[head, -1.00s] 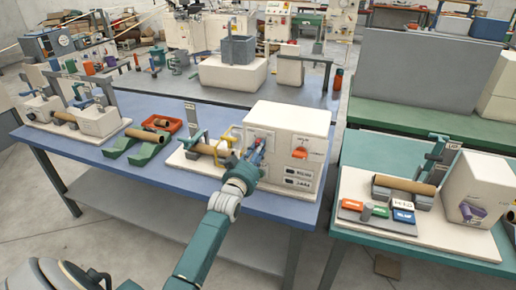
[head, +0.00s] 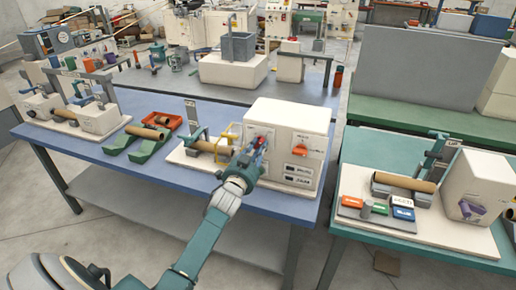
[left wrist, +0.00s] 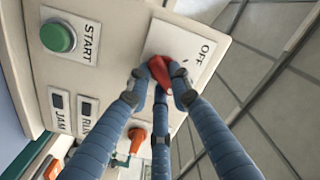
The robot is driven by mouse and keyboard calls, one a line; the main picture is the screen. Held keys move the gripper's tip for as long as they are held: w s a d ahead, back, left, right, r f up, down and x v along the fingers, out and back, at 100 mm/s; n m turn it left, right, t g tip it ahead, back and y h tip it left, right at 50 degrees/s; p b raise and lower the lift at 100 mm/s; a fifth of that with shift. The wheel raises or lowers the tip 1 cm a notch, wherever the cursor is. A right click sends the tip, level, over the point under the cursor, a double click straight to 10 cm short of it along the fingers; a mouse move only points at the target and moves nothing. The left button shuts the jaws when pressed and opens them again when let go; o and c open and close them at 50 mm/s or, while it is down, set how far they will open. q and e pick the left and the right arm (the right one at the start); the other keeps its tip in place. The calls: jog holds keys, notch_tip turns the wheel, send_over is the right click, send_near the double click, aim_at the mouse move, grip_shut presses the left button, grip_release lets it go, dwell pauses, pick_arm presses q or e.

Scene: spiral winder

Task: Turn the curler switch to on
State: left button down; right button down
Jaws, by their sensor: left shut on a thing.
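The curler switch has a red handle (left wrist: 176,78) on a pale plate marked OFF (left wrist: 190,45) in the left wrist view. My left gripper (left wrist: 160,75) has its blue fingers closed around the red handle. An ON mark does not show, and the fingers hide part of the handle, so I cannot tell its setting. In the head view my left gripper (head: 258,150) is at the front left of the cream machine box (head: 290,120). My right gripper is not in view.
A green START button (left wrist: 58,36) and the RUN and JAM panels are beside the switch. An orange knob (head: 300,152) is on the same box front. A cardboard tube (head: 208,146) lies left of the box on the blue table (head: 140,167).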

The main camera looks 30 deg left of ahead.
pick_arm(q)
jog(key=shift+f, duration=0.1)
dwell(0.4)
jog(key=c, duration=1.5)
grip_release()
jog(key=shift+c, duration=0.2)
jog(key=v, duration=1.2)
